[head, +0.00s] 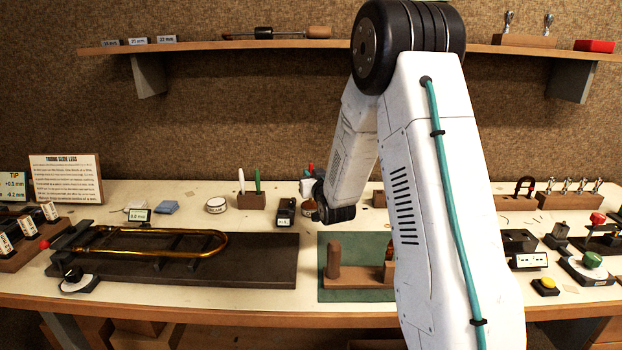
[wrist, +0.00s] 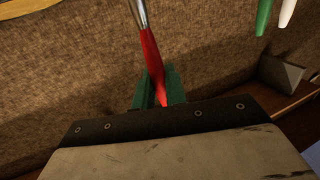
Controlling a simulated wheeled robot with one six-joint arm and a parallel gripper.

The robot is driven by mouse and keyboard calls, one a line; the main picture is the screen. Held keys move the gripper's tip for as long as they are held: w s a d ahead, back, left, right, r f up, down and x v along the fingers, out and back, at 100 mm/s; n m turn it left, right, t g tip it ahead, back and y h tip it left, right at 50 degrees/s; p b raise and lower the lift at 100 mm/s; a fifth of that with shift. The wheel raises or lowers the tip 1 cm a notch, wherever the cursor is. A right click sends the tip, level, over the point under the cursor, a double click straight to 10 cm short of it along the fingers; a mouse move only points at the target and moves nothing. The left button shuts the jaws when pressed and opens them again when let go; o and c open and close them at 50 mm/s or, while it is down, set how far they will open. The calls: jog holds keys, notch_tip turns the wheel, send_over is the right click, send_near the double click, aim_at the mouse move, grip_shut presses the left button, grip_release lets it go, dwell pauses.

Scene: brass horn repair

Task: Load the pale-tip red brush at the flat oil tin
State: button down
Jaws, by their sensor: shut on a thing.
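My gripper (wrist: 154,92), with green fingers, is shut on a red brush (wrist: 150,55) in the wrist view. The brush's silver ferrule (wrist: 139,12) runs to the top edge, so its tip is out of view. In the head view my gripper (head: 318,188) is mostly hidden by its dark wrist, and a bit of the red handle (head: 311,167) stands up above it. A low round tin (head: 216,205) with a label stands left of my gripper. Another round tin (head: 309,208) shows partly beside my wrist. I cannot read which one is the oil tin.
A brown holder (head: 251,201) with a white and a green brush stands left of my gripper. A small dark box (head: 286,212) stands close by. The brass slide (head: 150,232) lies on a dark board at front left. A wall shelf (head: 200,47) runs above the bench.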

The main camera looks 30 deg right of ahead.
aim_at(311, 163)
jog(key=shift+r, duration=2.9)
jog(key=shift+f, duration=0.1)
jog(key=shift+f, duration=3.4)
